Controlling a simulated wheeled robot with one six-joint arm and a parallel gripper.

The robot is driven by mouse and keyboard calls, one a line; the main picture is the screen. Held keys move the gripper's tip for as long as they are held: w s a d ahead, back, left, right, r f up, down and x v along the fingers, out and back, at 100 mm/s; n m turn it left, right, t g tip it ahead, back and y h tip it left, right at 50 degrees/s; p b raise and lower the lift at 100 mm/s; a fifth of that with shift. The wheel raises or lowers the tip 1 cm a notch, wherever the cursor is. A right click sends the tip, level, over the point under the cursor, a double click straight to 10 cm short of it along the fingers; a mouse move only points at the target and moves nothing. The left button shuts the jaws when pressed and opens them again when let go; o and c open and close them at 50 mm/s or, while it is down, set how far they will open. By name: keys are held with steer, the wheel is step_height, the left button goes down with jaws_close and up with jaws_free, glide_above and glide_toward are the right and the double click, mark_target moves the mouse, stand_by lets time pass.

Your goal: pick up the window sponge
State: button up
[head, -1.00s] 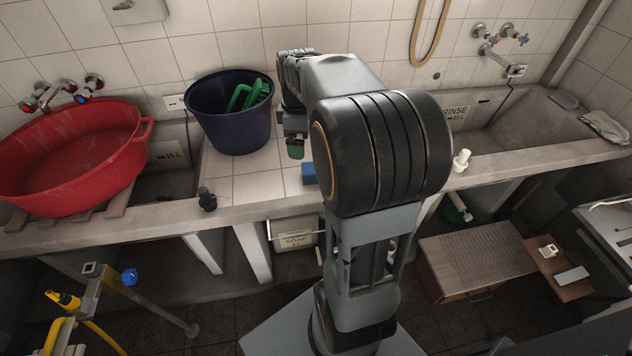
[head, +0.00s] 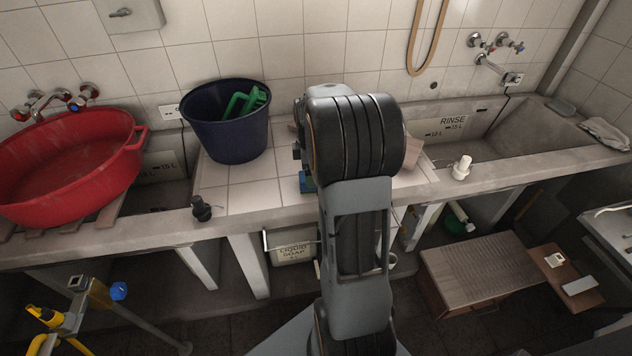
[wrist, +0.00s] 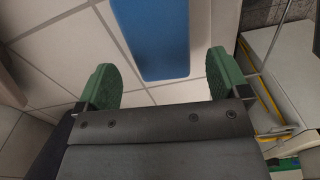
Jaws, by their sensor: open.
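The window sponge (wrist: 155,38) appears to be the flat blue block lying on white tiles in the wrist view. Its upper part runs out of that picture. My gripper (wrist: 160,68) is open, with two green ridged fingers spread wide. The sponge's near end lies across the gap between the fingers in the picture, with nothing held. Whether the fingertips are level with it or above it I cannot tell. In the head view only a bit of blue sponge (head: 307,187) shows at the tiled counter's front, beside my arm, which hides most of the gripper.
A dark blue bucket (head: 226,138) with a green-handled item stands left on the tiled counter (head: 255,197). A red tub (head: 70,165) sits farther left. A black fitting (head: 202,209) is on the front edge, and a white bottle (head: 461,168) stands right by the rinse basin.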

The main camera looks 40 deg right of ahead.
steer(key=shift+f, duration=2.3)
steer(key=shift+c, duration=0.2)
steer(key=c, duration=0.9)
steer(key=shift+c, duration=0.2)
steer(key=shift+r, duration=0.45)
step_height(320, 180, up, 2)
steer(key=shift+r, duration=0.1)
steer(key=s+a+r, duration=0.9)
steer(key=s+r, duration=0.1)
steer(key=s, duration=0.1)
steer(key=shift+p, duration=0.45)
